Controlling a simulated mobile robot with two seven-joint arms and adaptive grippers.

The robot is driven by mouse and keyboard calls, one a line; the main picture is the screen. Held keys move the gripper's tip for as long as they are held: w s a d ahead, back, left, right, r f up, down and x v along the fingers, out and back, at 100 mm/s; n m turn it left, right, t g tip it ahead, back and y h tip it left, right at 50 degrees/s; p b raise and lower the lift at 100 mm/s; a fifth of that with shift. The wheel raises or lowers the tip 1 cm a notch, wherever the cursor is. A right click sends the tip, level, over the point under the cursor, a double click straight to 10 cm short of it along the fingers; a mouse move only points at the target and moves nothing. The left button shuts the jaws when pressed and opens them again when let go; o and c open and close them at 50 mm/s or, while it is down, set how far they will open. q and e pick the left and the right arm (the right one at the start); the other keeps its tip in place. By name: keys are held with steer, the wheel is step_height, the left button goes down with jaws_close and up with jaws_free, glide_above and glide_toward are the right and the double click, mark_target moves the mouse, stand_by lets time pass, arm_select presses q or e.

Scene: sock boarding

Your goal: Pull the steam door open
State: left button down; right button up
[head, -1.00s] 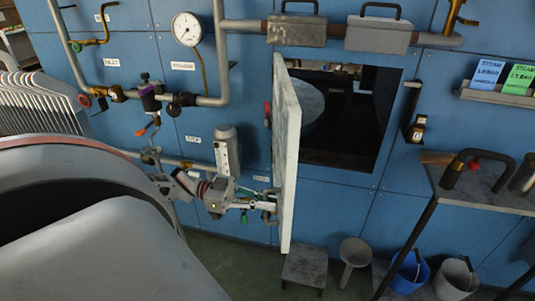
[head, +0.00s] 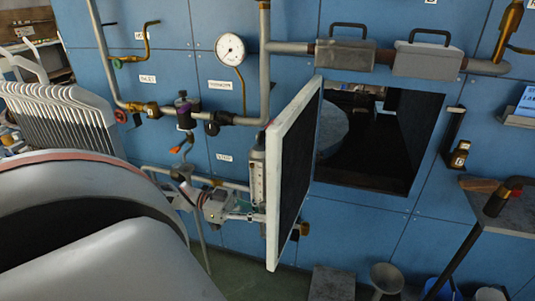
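The steam door (head: 299,165) stands open, swung out from the blue wall. Its pale edge faces me and its dark inner face shows on the right. To its right the dark chamber opening (head: 378,140) is uncovered, with a grey rounded shape inside. My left gripper (head: 258,216) is at the lower left of the door, by its outer face. Its fingertips meet the door's edge in the picture, and the door hides that outer face and any handle there. I cannot tell whether the fingers grip anything. My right gripper is not in view.
Pipes with valves and a round gauge (head: 230,48) run along the wall left of the door. A rack of pale curved boards (head: 62,118) stands at the left. At the lower right are a grey stool (head: 333,283), a funnel-shaped stand (head: 386,277) and a metal bench (head: 497,212).

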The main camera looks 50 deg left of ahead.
arm_select(q)
steer(key=shift+s+a+f, duration=0.15)
steer(key=shift+s+a, duration=0.05)
steer(key=shift+a, duration=0.05)
steer(key=c, duration=2.4)
jaws_free()
steer(key=shift+c, duration=0.2)
steer(key=shift+o, duration=0.2)
steer(key=v, duration=1.2)
steer(key=shift+a, duration=0.1)
